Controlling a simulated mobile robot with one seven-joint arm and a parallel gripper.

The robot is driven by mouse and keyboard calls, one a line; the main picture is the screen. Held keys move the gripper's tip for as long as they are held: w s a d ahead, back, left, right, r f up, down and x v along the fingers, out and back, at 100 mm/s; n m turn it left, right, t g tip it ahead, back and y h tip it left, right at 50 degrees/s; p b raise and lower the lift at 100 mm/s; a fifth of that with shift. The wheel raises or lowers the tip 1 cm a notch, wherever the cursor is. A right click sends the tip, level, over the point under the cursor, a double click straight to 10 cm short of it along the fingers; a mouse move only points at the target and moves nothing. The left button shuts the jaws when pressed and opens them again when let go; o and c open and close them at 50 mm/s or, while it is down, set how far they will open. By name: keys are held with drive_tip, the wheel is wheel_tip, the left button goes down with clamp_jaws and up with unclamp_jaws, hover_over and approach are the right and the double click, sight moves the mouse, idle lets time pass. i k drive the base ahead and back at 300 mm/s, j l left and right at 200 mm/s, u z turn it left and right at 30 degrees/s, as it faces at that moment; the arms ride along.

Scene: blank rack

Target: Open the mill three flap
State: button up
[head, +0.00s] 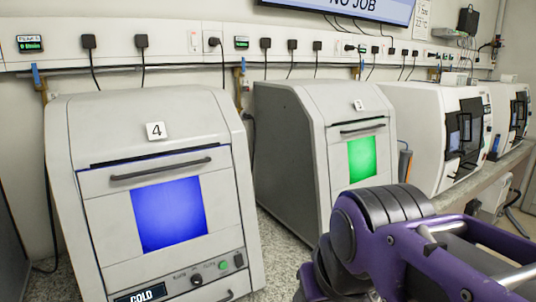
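The mill marked 3 (290,130) is a grey-white box with a sloped front, standing on the bench right of the middle. Its front flap (335,146) has a dark bar handle (362,127) near the top and a green lit window (362,156). The flap looks shut. My purple and black arm covers the lower front of this mill. I cannot make out my gripper's fingers in the head view.
A similar machine marked 4 (108,125) stands at left, with a blue window, a shut flap and a "COLD" display. White machines with dark windows (425,110) stand at right on the speckled bench (285,240). Plugs and cables line the wall behind.

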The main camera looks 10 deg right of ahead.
sight(368, 164)
drive_tip(key=z, duration=0.85)
